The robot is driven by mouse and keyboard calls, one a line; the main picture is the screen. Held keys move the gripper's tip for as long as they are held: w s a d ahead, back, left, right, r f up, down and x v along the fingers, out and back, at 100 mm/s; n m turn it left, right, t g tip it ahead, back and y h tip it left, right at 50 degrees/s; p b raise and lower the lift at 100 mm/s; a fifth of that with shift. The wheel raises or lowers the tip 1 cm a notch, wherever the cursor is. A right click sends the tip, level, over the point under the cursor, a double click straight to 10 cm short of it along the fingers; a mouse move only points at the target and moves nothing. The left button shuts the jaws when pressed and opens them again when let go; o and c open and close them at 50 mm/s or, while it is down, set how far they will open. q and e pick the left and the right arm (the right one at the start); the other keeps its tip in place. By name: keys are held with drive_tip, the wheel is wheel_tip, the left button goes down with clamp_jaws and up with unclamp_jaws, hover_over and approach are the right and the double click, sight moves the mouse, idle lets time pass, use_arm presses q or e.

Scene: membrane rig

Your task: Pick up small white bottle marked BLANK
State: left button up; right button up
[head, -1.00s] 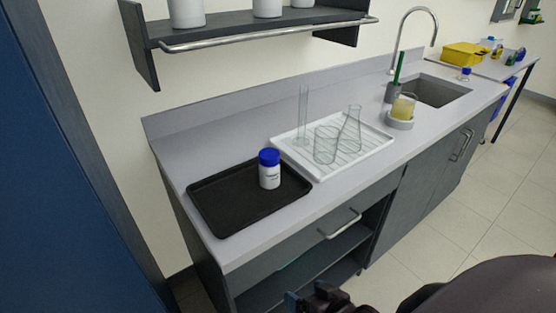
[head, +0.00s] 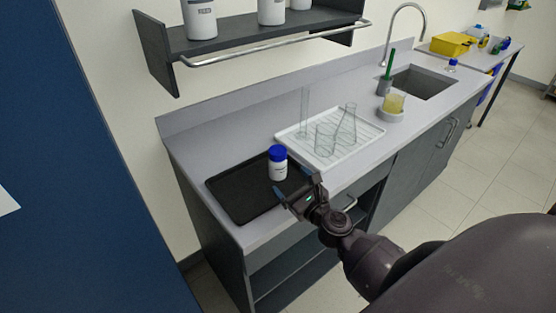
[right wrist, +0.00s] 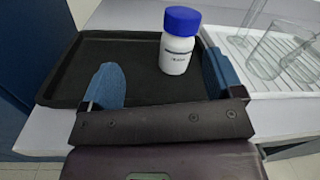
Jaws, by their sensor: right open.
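A small white bottle (head: 278,168) with a blue cap stands upright on the black tray (head: 229,196) near its right side. It also shows in the right wrist view (right wrist: 178,52), with a dark label too small to read surely. My right gripper (head: 295,185) is at the tray's front edge, just short of the bottle. In the right wrist view the open gripper (right wrist: 163,82) has blue fingers apart, with the bottle beyond them, nearer the right finger. Nothing is between the fingers. My left gripper is not in view.
A white drying rack (head: 350,150) with clear glassware stands right of the tray. A shelf (head: 205,45) with white containers hangs above. The black tray's left part is empty.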

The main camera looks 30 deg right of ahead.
sight(282, 161)
drive_tip(key=d+m, duration=0.1)
drive_tip(key=w+d+m+h, duration=0.1)
drive_tip(key=m, duration=0.1)
drive_tip(key=shift+d+f+m+h, duration=0.15)
drive_tip(key=shift+f+m+h, duration=0.05)
drive_tip(key=shift+m+h, duration=0.1)
drive_tip(key=shift+w+d+f+m+g+h, duration=0.1)
drive_tip(key=shift+w+d+m+g+h, duration=0.1)
drive_tip(key=shift+d+m+g+h, duration=0.15)
drive_tip(key=shift+w, duration=0.35)
drive_tip(key=w, duration=0.4)
drive_tip(key=shift+w+d, duration=0.25)
drive_tip(key=shift+w, duration=0.05)
drive_tip(key=w, duration=0.4)
drive_tip(key=shift+w+a, duration=0.15)
drive_tip(key=shift+a, duration=0.05)
drive_tip(key=shift+w+d, duration=0.1)
drive_tip(key=shift+w, duration=0.4)
drive_tip(key=shift+c, duration=0.3)
drive_tip(key=c, duration=1)
